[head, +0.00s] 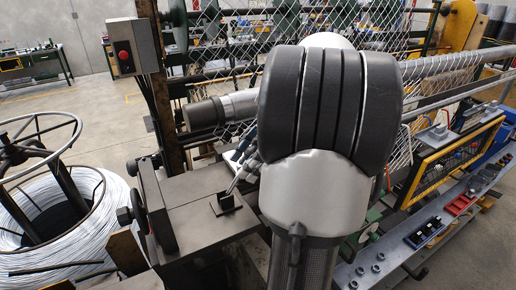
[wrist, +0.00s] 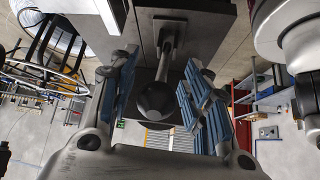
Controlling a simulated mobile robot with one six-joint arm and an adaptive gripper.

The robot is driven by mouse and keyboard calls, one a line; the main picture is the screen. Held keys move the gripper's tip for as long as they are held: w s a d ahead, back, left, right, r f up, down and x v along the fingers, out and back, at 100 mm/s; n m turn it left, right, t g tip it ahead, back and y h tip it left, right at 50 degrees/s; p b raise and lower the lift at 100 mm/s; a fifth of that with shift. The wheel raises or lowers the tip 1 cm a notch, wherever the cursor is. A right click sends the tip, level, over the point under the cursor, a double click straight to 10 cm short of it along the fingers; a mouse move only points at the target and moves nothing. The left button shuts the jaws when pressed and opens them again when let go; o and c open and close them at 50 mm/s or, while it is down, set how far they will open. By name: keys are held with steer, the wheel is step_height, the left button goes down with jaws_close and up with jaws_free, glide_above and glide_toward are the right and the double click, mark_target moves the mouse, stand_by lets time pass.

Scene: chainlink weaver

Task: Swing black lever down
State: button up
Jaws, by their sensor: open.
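The black lever shows in the wrist view as a grey rod (wrist: 167,60) ending in a round black knob (wrist: 157,98). Its rod rises from a small dark bracket (head: 226,204) on the grey machine table in the head view, tilted up to the right. My gripper (wrist: 162,78) is open, with a blue-padded finger on each side of the lever. The knob appears between the fingers, with visible gaps at both sides. In the head view my gripper (head: 243,150) is mostly hidden behind my arm, and so is the knob.
A coil of wire (head: 50,230) stands on a reel at the left. A control box with a red button (head: 124,54) is on a post. Chain-link mesh (head: 240,65) and a roller (head: 220,107) lie behind the lever. A tool bench (head: 420,235) runs along the right.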

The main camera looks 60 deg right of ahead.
steer(key=v, duration=1.1)
steer(key=shift+s+d, duration=0.25)
steer(key=shift+s, duration=0.05)
steer(key=shift+r, duration=0.1)
steer(key=shift+w, duration=0.1)
